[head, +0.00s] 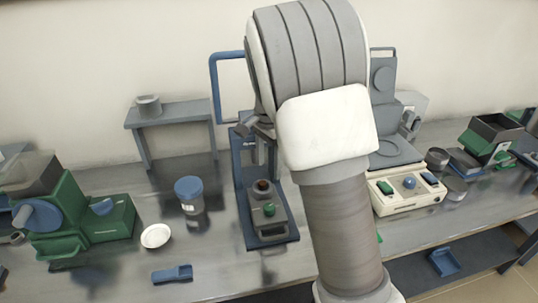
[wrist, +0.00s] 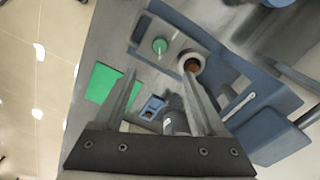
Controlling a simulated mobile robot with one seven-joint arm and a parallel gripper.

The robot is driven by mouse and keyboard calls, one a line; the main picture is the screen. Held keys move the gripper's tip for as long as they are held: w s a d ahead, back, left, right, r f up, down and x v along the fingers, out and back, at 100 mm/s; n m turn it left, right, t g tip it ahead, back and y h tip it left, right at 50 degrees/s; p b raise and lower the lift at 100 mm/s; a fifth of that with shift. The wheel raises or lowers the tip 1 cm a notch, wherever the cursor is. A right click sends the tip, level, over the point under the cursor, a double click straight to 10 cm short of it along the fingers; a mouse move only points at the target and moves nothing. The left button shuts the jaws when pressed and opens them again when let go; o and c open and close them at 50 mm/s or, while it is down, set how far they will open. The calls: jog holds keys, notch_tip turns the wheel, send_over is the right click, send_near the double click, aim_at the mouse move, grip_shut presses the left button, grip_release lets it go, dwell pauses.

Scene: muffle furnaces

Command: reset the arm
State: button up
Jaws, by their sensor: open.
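My gripper (wrist: 160,82) is open in the wrist view, its two long fingers spread apart with nothing held between them. Beneath it is a blue-framed bench device (wrist: 268,88) with a green knob (wrist: 159,45) and a round grey socket with a brown centre (wrist: 190,60). How far the fingers are above the socket is hard to tell. In the head view my raised arm stands in front of the bench and covers part of this device (head: 266,235). The gripper is mostly hidden there behind the arm.
On the bench, a green machine (head: 85,220) stands at left, with a blue-lidded jar (head: 190,192), a white dish (head: 155,236) and a blue scoop (head: 172,274) nearby. A cream control box (head: 405,192) stands right of my arm. Bare bench lies around the dish.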

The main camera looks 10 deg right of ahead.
jog(key=shift+r, duration=1.05)
jog(key=s+r+n+t+y, duration=0.1)
jog(key=s+r+n+t, duration=0.2)
jog(key=s+r+n, duration=0.6)
jog(key=s+r+n+t+h, duration=0.1)
jog(key=s+n, duration=0.3)
jog(key=s, duration=1.4)
jog(key=shift+r+t, duration=0.15)
jog(key=shift+t, duration=0.65)
